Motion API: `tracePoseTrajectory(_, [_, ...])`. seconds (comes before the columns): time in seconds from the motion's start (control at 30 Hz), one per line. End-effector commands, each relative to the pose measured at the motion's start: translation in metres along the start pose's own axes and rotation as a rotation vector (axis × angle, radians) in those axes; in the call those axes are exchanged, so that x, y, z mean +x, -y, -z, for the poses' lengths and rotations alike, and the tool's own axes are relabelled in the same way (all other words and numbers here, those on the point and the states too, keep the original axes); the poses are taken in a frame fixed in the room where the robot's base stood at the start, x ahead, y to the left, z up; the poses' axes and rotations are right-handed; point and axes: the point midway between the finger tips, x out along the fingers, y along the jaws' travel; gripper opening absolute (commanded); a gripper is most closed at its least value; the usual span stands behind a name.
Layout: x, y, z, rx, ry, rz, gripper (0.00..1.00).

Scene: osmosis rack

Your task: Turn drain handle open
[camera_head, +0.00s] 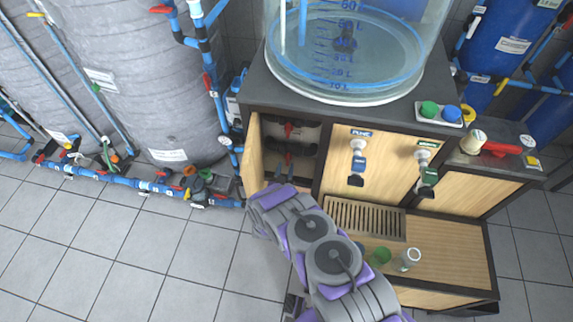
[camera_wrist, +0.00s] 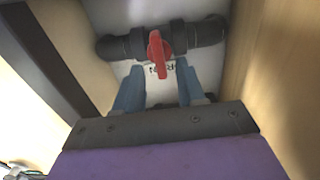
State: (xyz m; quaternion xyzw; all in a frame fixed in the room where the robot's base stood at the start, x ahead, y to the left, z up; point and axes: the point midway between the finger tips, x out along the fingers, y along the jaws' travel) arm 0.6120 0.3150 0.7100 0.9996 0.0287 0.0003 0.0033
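The red drain handle (camera_wrist: 157,53) sits on a dark horizontal pipe with a valve body, inside an open cabinet compartment. In the wrist view the handle hangs down across the pipe. My gripper (camera_wrist: 159,80) is open, its two blue-grey fingers on either side of the handle's lower end line. The fingertips are just short of the pipe, and no contact with the handle shows. In the head view my gripper (camera_head: 284,170) reaches into the compartment.
The wooden cabinet door (camera_head: 253,158) stands open left of my arm. Compartment walls are close on both sides in the wrist view. A clear tank (camera_head: 345,50) stands on top.

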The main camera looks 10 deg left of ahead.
Motion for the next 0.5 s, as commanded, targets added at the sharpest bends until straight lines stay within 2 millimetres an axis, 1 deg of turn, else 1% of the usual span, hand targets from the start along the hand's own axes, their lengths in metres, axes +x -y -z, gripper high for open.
tracePoseTrajectory(0.03, [0.009,-0.001,0.000,0.001,-0.003,-0.002,0.39])
tracePoseTrajectory(0.2, [0.027,0.000,-0.001,0.000,0.000,0.000,0.39])
tracePoseTrajectory(0.33, [0.033,0.000,-0.001,-0.003,0.000,0.000,0.39])
tracePoseTrajectory(0.5, [0.035,0.000,0.000,-0.003,0.001,0.000,0.39])
